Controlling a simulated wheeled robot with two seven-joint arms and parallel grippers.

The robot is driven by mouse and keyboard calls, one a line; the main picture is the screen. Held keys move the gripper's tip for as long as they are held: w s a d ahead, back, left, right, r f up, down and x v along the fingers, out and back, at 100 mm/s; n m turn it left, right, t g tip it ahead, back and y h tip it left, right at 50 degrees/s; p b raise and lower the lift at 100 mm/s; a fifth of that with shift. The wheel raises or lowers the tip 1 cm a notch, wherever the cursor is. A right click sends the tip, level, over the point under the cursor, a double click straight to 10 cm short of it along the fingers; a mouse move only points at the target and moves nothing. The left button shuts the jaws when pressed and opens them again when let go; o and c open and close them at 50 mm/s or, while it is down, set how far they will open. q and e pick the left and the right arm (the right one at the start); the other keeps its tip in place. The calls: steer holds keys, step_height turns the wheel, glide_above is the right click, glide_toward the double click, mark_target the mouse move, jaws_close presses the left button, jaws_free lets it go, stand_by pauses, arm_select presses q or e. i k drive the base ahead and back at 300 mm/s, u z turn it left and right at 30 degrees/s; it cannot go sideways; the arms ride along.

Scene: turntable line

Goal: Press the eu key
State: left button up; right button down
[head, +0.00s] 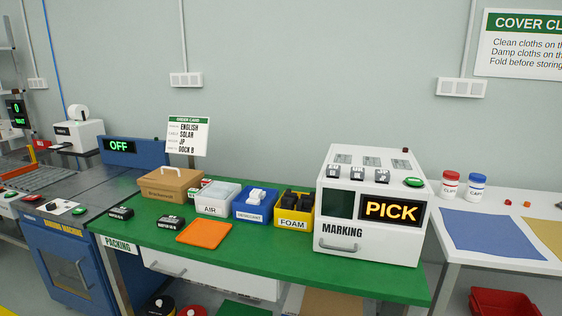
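The white marking machine (340,256) stands at the right end of the green packing bench (300,262). Its lit display (390,210) reads PICK. On its sloping top is a row of three small keys with tiny lettering. The leftmost, which seems to be the eu key (333,173), is hard to read. The middle key (358,174) looks like UK and the right key (382,177) like JP. A green button (413,182) sits to their right. Neither of my grippers is in view, and nothing covers the keys.
A white AIR bin (212,209), a blue bin (254,216) and a yellow FOAM bin (292,224) stand left of the machine. An orange mat (204,232) and a cardboard box (169,184) lie farther left. The bench's front right is clear.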

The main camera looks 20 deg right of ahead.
mark_target(332, 170)
steer(key=u, duration=0.05)
steer(key=i, duration=1.25)
steer(key=z, duration=0.7)
